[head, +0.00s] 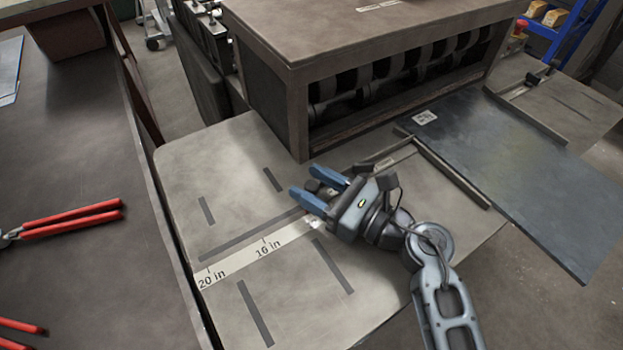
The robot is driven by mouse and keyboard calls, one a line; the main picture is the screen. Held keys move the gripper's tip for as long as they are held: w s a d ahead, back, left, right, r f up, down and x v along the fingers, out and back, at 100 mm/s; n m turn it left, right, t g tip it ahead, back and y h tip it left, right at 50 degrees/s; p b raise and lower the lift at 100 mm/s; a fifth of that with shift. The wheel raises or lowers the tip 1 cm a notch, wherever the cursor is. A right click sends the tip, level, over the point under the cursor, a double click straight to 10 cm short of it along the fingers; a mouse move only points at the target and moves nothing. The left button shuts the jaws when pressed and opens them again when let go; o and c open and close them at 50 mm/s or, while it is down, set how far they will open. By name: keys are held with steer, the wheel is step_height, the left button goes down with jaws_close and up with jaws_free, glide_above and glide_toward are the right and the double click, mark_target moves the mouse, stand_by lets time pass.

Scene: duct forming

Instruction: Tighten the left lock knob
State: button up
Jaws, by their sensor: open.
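My gripper (304,181), with two blue fingers, is open over the tan forming table, pointing left. My gripper and wrist hide part of the guide there. A second dark knob (533,79) sits at the far end of the right guide bar (525,115).
The roller machine (300,125) stands behind my gripper. A grey metal sheet (510,165) lies at right. The table (210,160) bears a ruler strip (235,262) and dark slots. Red-handled tools (70,220) lie on the left bench (60,130). The table's left part is clear.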

steer(key=shift+w+a, duration=0.15)
steer(key=shift+a, duration=0.05)
steer(key=c, duration=0.9)
steer(key=shift+r, duration=0.1)
jaws_close()
steer(key=shift+r, duration=0.1)
